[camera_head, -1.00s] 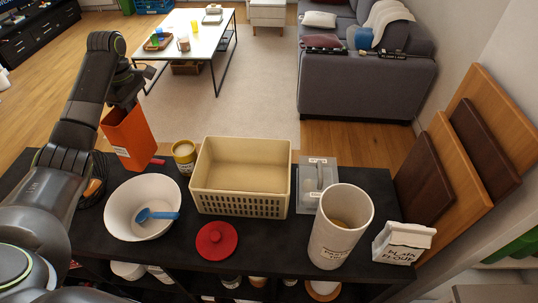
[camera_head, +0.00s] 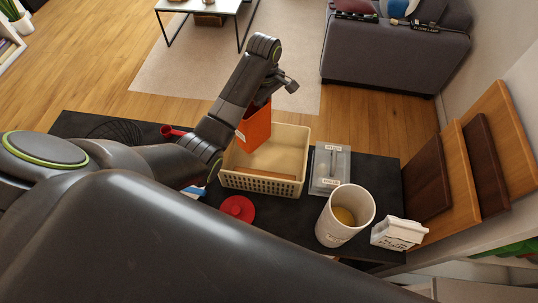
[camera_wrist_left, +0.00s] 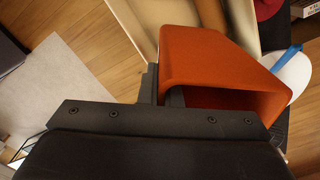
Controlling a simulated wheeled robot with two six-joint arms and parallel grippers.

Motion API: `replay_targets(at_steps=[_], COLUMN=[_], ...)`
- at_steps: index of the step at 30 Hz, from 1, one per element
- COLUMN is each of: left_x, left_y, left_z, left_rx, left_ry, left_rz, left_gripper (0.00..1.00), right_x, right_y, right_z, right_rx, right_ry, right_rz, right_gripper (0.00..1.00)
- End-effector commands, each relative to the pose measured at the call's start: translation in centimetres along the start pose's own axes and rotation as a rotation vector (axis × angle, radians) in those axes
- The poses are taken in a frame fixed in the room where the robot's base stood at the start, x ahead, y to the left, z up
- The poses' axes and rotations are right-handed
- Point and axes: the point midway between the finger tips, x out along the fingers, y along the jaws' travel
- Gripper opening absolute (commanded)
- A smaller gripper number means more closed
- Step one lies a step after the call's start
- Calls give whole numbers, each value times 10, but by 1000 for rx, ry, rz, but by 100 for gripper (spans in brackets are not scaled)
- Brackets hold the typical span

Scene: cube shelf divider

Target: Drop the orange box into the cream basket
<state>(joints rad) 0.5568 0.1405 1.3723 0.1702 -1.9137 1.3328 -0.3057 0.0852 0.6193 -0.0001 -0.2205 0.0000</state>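The orange box (camera_head: 254,131) hangs from my left gripper (camera_head: 266,101) at the back left part of the cream basket (camera_head: 262,184). In the head view the box's lower end overlaps the basket's opening; I cannot tell how far it is below the rim. The left wrist view shows the orange box (camera_wrist_left: 205,52) close up, open end towards the camera, with the dark fingers of the left gripper on its wall. Part of the cream basket (camera_wrist_left: 137,24) shows behind it. The gripper's fingertips are mostly hidden in the head view. My right gripper is out of view.
A lidded grey container (camera_head: 330,170) stands just right of the basket. A tall white canister (camera_head: 338,222) and a flour carton (camera_head: 397,233) stand farther right. A red lid (camera_head: 238,207) lies in front. My own arm hides much of the counter's left.

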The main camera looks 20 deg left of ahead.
Motion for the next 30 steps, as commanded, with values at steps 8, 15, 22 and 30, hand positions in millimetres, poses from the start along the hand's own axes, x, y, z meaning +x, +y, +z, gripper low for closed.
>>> replay_targets(at_steps=[8, 15, 22, 30], left_x=[14, 37, 61, 72], left_y=[-18, -20, -19, -18], left_z=[25, 25, 25, 25], left_rx=[-30, -30, -29, -29], left_ry=[0, 1, 1, 1], left_rz=[0, -3, -1, 1], left_gripper=[0, 0, 0, 0], right_x=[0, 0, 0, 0], right_y=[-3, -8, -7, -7], right_z=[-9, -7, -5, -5], right_rx=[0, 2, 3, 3], right_ry=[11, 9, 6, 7], right_rz=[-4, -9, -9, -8], right_gripper=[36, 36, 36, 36])
